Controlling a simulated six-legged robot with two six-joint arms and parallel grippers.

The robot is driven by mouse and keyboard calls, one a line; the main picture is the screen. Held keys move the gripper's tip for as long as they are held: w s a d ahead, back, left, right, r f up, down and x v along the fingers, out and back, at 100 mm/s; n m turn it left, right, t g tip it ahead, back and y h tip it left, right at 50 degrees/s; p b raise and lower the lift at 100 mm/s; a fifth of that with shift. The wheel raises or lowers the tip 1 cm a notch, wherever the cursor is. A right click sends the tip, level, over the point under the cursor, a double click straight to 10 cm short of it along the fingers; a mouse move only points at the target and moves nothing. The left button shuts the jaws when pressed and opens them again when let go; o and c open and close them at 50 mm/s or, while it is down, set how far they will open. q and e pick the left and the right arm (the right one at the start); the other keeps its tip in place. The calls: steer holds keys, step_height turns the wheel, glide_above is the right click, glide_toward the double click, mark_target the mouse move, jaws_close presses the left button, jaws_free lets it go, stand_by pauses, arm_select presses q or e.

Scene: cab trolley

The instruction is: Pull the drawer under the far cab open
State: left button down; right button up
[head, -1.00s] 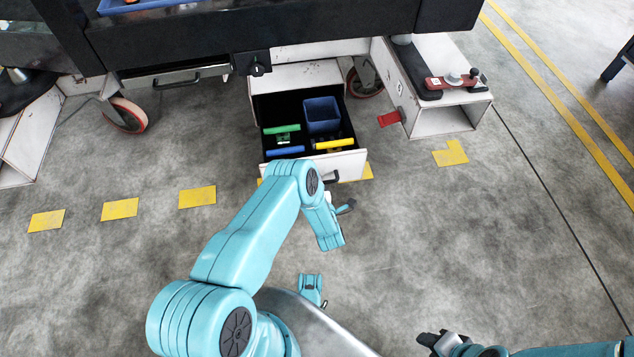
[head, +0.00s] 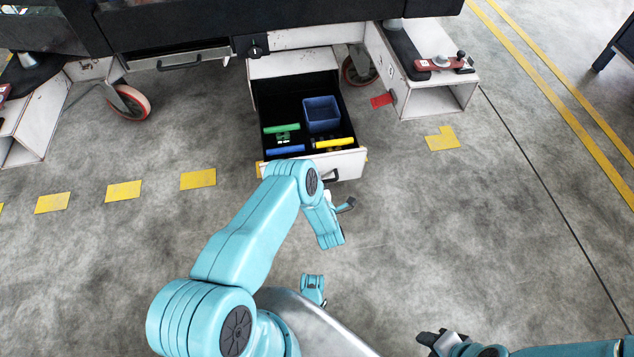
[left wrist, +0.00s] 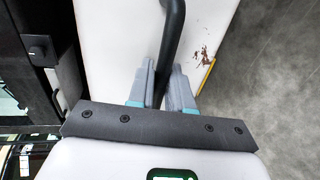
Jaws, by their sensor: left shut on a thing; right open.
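The drawer (head: 258,112) stands pulled out from under the cab at the top middle of the head view. Its white front also shows in the left wrist view (left wrist: 112,40). Inside are a blue bin (head: 322,114) and green, blue and yellow pieces. My left gripper (left wrist: 164,78) is shut on the dark drawer handle (left wrist: 174,30), a finger on each side of it. In the head view my left arm partly hides the handle (head: 333,176). My right gripper (head: 430,339) is open, low in the head view, well away from the drawer.
A closed compartment with a dark handle (head: 180,64) is left of the drawer. Castor wheels (head: 130,103) and a white step box (head: 430,98) flank the drawer. The grey floor in front is clear apart from yellow marks (head: 123,191).

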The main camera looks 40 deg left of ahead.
steer(key=shift+s, duration=0.1)
arm_select(q)
steer(key=shift+w, duration=0.1)
steer(key=c, duration=1.2)
jaws_free()
steer(key=shift+p+v, duration=3.25)
steer(key=shift+v, duration=4.9)
arm_select(e)
step_height(320, 180, up, 6)
steer(key=s+a, duration=0.1)
steer(key=shift+a+n, duration=0.15)
steer(key=shift+n, duration=0.15)
arm_select(q)
steer(key=shift+a+r, duration=0.1)
steer(key=shift+a, duration=0.05)
arm_select(e)
steer(key=shift+f+g, duration=0.1)
steer(key=shift+g, duration=0.2)
